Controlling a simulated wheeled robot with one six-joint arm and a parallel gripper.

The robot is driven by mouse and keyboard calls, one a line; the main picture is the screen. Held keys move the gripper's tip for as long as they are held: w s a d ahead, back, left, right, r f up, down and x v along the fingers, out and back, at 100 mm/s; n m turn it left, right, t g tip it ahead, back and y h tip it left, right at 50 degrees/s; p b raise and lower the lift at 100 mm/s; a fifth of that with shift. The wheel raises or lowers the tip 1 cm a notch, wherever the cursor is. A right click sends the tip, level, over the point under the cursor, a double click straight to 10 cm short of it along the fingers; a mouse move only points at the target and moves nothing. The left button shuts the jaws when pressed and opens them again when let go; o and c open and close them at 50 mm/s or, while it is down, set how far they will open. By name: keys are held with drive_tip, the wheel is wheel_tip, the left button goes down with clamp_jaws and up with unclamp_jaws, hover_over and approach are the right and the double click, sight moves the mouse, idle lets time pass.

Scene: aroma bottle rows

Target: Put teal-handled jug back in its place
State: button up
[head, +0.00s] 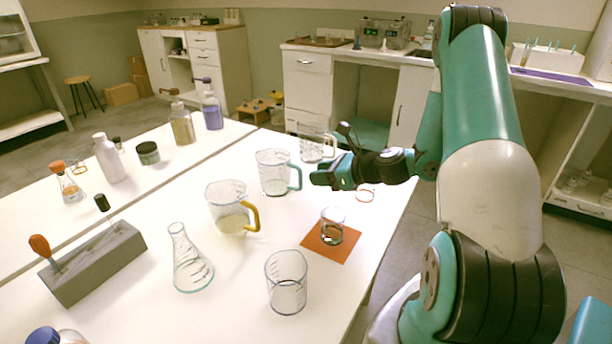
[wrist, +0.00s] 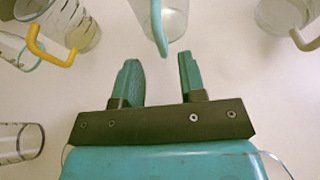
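The teal-handled jug (head: 271,174) is a clear measuring jug standing upright on the white table, between a yellow-handled jug (head: 227,210) and a grey-brown-handled jug (head: 312,146). Its teal handle faces my gripper (head: 322,178). In the wrist view the teal-handled jug (wrist: 174,18) is at the top centre, its handle pointing down toward the gap between my fingers (wrist: 158,62). The fingers are apart with nothing between them, and the handle looks just beyond their tips. The yellow-handled jug (wrist: 75,25) is to the left, the grey-brown-handled jug (wrist: 283,14) to the right.
A small beaker (head: 332,228) stands on an orange mat (head: 318,246) near the right edge. A larger beaker (head: 286,284) and a conical flask (head: 190,262) stand in front. A grey rack (head: 92,264) and several bottles are left. White table (head: 130,310) lies bare between them.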

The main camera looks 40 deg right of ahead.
drive_tip(key=v, duration=0.5)
drive_tip(key=s+a+r+n+g+y, duration=0.2)
drive_tip(key=a+r+n+g, duration=0.2)
drive_tip(key=a+n, duration=0.65)
drive_tip(key=s+a+r+n+g+y, duration=0.1)
drive_tip(key=a+r+n+g, duration=0.3)
drive_tip(key=a+n, duration=0.65)
drive_tip(key=s+a+r+n+g+h, duration=0.2)
drive_tip(key=s+a+n, duration=0.3)
drive_tip(key=s+n, duration=0.3)
drive_tip(key=s+a+r+n+g+h, duration=0.2)
drive_tip(key=s+a+r+n, duration=0.2)
drive_tip(key=s+n, duration=0.5)
drive_tip(key=shift+a, duration=0.95)
